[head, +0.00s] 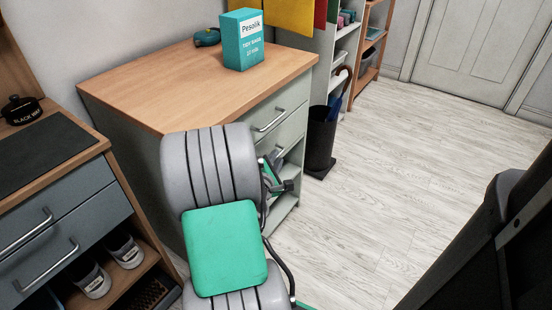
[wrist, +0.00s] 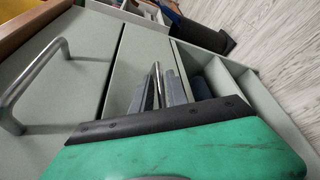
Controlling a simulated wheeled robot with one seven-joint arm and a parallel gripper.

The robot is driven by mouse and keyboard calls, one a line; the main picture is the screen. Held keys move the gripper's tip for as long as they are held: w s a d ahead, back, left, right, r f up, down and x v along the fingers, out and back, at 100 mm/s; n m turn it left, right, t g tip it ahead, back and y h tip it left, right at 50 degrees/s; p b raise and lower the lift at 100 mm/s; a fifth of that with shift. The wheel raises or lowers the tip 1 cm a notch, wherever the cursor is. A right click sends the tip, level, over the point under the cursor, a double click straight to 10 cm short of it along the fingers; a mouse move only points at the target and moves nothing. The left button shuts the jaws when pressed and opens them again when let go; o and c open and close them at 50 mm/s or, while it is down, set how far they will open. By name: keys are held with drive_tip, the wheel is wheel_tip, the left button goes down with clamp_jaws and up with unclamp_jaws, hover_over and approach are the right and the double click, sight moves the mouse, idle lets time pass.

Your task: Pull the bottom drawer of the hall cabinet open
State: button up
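The hall cabinet (head: 135,135) has a wooden top and grey-green drawer fronts. Its upper drawer handle (head: 268,122) is free, and it shows large at the left of the wrist view (wrist: 32,85). The lower drawer front (head: 294,131) carries a second bar handle (head: 287,149). My gripper (head: 275,172) is at this lower handle. In the wrist view the grey fingers (wrist: 157,88) stand close on either side of a thin silver bar that looks like that handle. Whether they press on it is not clear. My green wrist cover hides part of the front.
An open shelf space (wrist: 245,90) lies below the drawers. A teal box (head: 243,40) and a tape measure (head: 207,37) stand on top. A dark umbrella bin (head: 321,138) stands just beyond the cabinet. Another drawer unit (head: 55,225) is at left. The floor (head: 375,190) at right is clear.

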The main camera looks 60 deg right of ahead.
drive_tip(key=shift+x, duration=1)
clamp_jaws()
drive_tip(key=shift+f, duration=0.1)
idle(0.6)
